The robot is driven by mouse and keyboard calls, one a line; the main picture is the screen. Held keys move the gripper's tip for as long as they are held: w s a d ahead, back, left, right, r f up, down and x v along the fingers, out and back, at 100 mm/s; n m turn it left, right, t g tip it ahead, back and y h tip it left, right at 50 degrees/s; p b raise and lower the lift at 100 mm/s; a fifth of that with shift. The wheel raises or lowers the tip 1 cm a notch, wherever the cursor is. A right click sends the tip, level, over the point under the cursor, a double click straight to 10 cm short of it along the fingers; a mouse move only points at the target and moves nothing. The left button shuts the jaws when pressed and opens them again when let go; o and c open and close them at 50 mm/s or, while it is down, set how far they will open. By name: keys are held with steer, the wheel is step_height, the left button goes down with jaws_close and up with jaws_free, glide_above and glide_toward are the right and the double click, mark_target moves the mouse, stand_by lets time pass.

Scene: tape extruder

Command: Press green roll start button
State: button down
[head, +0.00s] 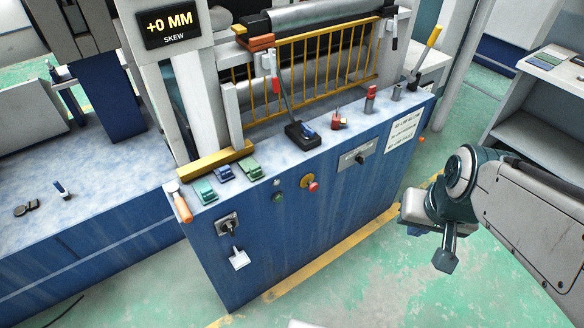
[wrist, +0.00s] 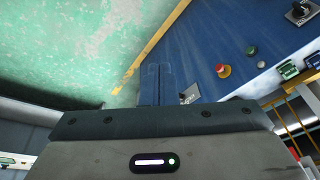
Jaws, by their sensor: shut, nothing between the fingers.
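A small green button (head: 277,197) sits on the blue front panel of the machine (head: 235,270), left of a red mushroom button (head: 313,186) with a yellow base. In the wrist view the green button (wrist: 251,50) is at the right, past the red button (wrist: 223,70). My gripper (head: 445,262) hangs at the right in the head view, out in front of the panel and apart from it.
A small pale button (head: 276,183) is just above the green one. A rotary switch (head: 228,224) and a padlock-like tag (head: 239,259) are further left, and another switch plate (head: 357,156) is to the right. Green and blue clamps (head: 204,192) lie on the top edge. The floor in front is clear.

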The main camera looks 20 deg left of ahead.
mark_target(278, 199)
steer(key=w+a+f+n+t+b, duration=0.1)
steer(key=w+a+f+t+b, duration=0.2)
steer(key=a+f, duration=0.55)
steer(key=w+a+f+n+t+b, duration=0.2)
steer(key=w+a+f+b, duration=0.25)
steer(key=f, duration=0.75)
steer(key=w+a+f+n+t+b, duration=0.1)
steer(key=w+a+f+t+b, duration=0.1)
steer(key=w+a+f, duration=0.6)
steer(key=shift+s+a+f+n+t+y+b, duration=0.2)
steer(key=shift+s+a+n+t+b, duration=0.35)
steer(key=shift+s+a+n+t, duration=0.4)
steer(key=shift+s+a+f+n+t+y+b, duration=0.2)
steer(key=shift+s+a+n+t+b, duration=0.45)
steer(key=shift+t, duration=0.6)
steer(key=w+a, duration=0.5)
steer(key=a, duration=0.1)
steer(key=shift+w+a, duration=0.25)
steer(key=shift+w, duration=0.05)
steer(key=shift+a, duration=0.1)
steer(key=shift+w+a, duration=0.2)
steer(key=shift+w, duration=0.05)
